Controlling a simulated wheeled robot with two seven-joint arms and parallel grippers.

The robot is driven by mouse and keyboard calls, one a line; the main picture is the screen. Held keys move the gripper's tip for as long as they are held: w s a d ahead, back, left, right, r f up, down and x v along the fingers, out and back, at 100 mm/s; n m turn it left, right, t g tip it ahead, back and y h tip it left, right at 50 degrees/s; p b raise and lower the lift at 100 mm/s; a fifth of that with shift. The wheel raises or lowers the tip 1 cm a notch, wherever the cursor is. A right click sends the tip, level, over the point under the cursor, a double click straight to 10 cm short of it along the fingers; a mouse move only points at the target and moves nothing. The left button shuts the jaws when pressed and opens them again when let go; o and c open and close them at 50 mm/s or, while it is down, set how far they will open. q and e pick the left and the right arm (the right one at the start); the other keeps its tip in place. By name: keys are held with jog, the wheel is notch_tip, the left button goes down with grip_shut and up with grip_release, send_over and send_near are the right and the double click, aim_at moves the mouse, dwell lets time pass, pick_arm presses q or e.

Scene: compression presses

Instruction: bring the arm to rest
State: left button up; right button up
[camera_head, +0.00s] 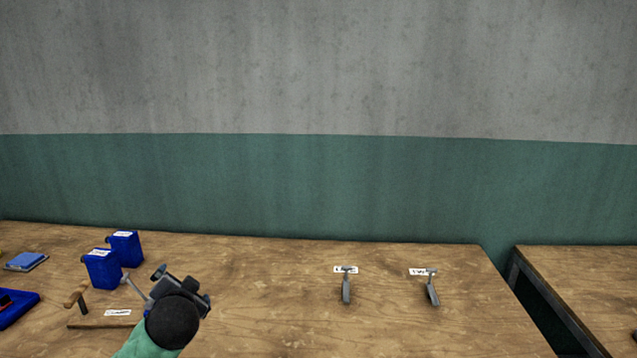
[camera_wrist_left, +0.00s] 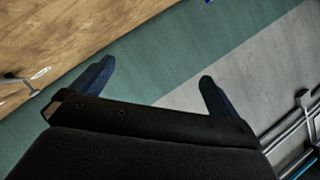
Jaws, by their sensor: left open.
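My left gripper (camera_head: 176,283) is above the wooden table in the head view, at the lower left, with my dark wrist and green arm below it. In the left wrist view its two dark fingers (camera_wrist_left: 152,85) stand wide apart with nothing between them. That view is tilted and shows the wall beyond the fingers and the table at the upper left. My right gripper shows in neither view.
Two blue bins (camera_head: 102,269) (camera_head: 126,248) stand left of my gripper. Two grey levers (camera_head: 346,288) (camera_head: 432,290) with labels are on the right. The table between is clear.

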pick_arm(q)
jog(key=s+d+f+g+h+b, duration=0.1)
jog(key=s+d+f+g+h, duration=0.1)
jog(key=s+d+f, duration=0.35)
jog(key=s+d+f+n+g+h+b, duration=0.1)
jog(key=s+d+f+g, duration=0.1)
jog(key=s+f, duration=0.7)
jog(key=s+d+f+g+h+b, duration=0.1)
jog(key=s+d+f+g+h, duration=0.2)
jog(key=f, duration=0.8)
jog(key=s+d+f+n+g+b, duration=0.1)
jog(key=s+d+f+g, duration=0.1)
jog(key=s+f, duration=0.6)
jog(key=s+d+f+n+g+b, duration=0.1)
jog(key=s+d+f, duration=0.3)
jog(key=s+f, duration=0.4)
jog(key=s+g+b, duration=0.1)
jog(key=s, duration=0.4)
jog(key=shift+s, duration=0.4)
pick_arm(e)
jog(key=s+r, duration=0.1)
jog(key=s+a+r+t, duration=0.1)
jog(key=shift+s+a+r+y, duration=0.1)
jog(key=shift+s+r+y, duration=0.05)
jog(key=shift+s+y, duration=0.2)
pick_arm(q)
jog(key=shift+d, duration=0.1)
